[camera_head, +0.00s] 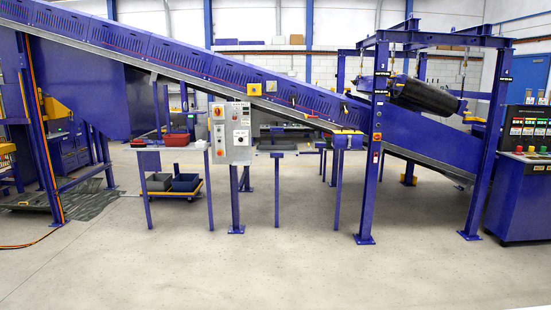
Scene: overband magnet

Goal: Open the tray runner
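Neither of my grippers is in view. I cannot tell for certain which part is the tray runner. A small blue-legged stand with a flat dark top (277,153) is under the inclined blue conveyor (207,66), right of the grey control box (231,132). A yellow-edged part (347,133) sits at the conveyor's lower side, to the right of that stand. Whether anything there is open or shut is too small to tell.
A side table with a red bin (176,140) stands left of the control box. A blue frame (366,200) holds a dark magnet drum (425,96). A control console (525,180) stands far right. The front floor is clear.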

